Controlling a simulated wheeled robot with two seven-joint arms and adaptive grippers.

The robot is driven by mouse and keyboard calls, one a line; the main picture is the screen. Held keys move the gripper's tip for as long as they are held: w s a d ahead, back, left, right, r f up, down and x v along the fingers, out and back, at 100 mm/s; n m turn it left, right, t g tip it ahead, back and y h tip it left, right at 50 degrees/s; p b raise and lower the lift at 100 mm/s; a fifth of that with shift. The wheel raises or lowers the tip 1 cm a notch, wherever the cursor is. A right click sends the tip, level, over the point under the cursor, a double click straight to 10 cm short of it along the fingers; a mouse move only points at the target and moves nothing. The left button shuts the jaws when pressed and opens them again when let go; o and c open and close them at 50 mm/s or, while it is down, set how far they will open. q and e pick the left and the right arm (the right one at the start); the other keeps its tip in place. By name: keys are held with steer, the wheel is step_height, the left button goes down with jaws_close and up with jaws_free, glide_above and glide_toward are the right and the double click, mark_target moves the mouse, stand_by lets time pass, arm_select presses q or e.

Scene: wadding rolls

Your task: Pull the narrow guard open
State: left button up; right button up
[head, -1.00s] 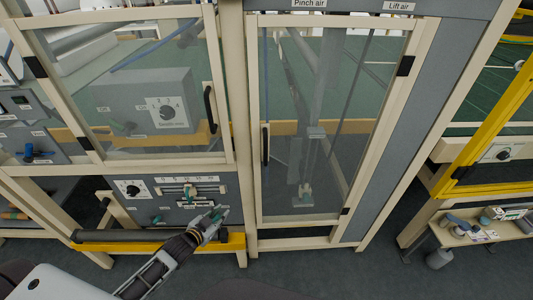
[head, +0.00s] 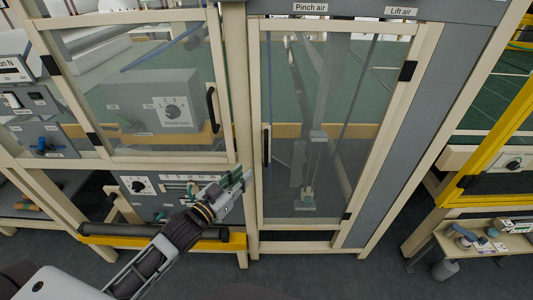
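The narrow guard (head: 345,130) is a tall clear panel in a cream frame in the middle of the head view. It looks closed in its frame. Its upright black handle (head: 266,146) is on its left side, and black hinges show on its right side. My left gripper (head: 244,179) is in front of the cream post just left of the guard, below and left of the handle. Its fingers look a little apart with nothing between them, and it appears clear of the handle. My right gripper is out of view.
A wider clear guard (head: 130,75) with its own black handle (head: 212,109) is on the left. Below it are a control panel (head: 150,206) and a yellow bar (head: 236,242) with a dark roller. A yellow-framed guard (head: 490,135) and small table (head: 485,243) stand right. Floor in front is clear.

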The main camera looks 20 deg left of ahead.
arm_select(q)
steer(key=shift+w, duration=0.2)
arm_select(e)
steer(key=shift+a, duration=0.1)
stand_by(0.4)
arm_select(q)
glide_toward(265, 154)
steer(key=shift+w, duration=1.25)
steer(key=shift+d+p+x, duration=0.15)
steer(key=shift+p+x, duration=0.2)
steer(key=shift+x, duration=1.75)
steer(key=shift+d+p+x, duration=0.15)
steer(key=shift+p+x, duration=0.15)
steer(key=shift+x, duration=1.8)
steer(key=shift+s, duration=0.1)
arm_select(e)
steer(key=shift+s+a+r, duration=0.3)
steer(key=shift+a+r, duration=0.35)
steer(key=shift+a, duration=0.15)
arm_select(q)
steer(key=c, duration=0.5)
jaws_close()
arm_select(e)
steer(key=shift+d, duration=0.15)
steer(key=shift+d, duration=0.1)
